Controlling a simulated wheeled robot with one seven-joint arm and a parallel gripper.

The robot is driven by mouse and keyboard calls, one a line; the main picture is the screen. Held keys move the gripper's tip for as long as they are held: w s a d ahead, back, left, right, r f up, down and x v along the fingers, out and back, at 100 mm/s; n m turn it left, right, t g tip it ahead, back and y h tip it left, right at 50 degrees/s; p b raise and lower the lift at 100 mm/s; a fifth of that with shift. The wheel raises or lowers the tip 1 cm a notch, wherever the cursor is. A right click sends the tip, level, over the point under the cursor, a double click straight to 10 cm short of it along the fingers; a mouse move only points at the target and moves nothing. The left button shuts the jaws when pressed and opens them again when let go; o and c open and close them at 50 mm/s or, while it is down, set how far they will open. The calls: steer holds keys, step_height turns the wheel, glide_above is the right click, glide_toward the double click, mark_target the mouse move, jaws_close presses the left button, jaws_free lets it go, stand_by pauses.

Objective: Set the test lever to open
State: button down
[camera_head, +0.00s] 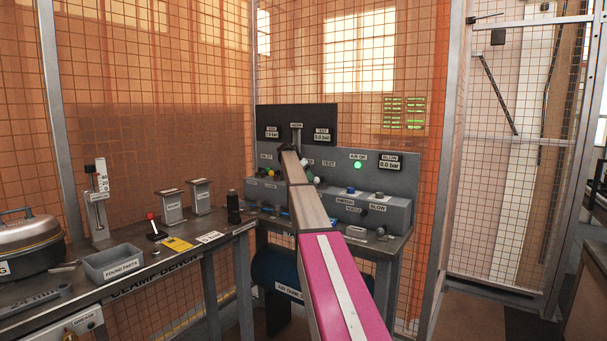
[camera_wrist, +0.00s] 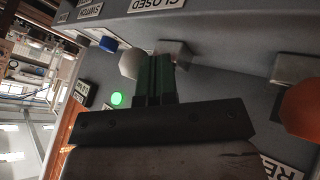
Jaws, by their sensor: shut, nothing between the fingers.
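The grey control console (camera_head: 375,157) stands at the end of the bench, with a TEST label (camera_head: 328,162) on its face. My arm hides part of the console. A pale round knob (camera_head: 316,180) shows just right of my arm. In the wrist view, my gripper (camera_wrist: 157,62) is shut and empty, close to the console. A pale faceted knob (camera_wrist: 131,65) is just left of its fingertips; I cannot tell whether they touch. A grey metal block (camera_wrist: 174,50) is just beyond them. A CLOSED label (camera_wrist: 157,5) is above. Which knob belongs to the test lever is not clear.
A green light (camera_head: 357,165) glows by the AIR ON label. In the wrist view, a blue button (camera_wrist: 108,44) is left and an orange knob (camera_wrist: 302,108) right of my gripper. The clamp bench (camera_head: 130,262) with a found-parts bin (camera_head: 114,263) stands left. Mesh fencing surrounds the area.

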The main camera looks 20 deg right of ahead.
steer(key=shift+d+f, duration=0.15)
steer(key=shift+s, duration=0.2)
steer(key=shift+s+n+t, duration=0.2)
steer(key=shift+n+t, duration=0.3)
steer(key=shift+n, duration=0.3)
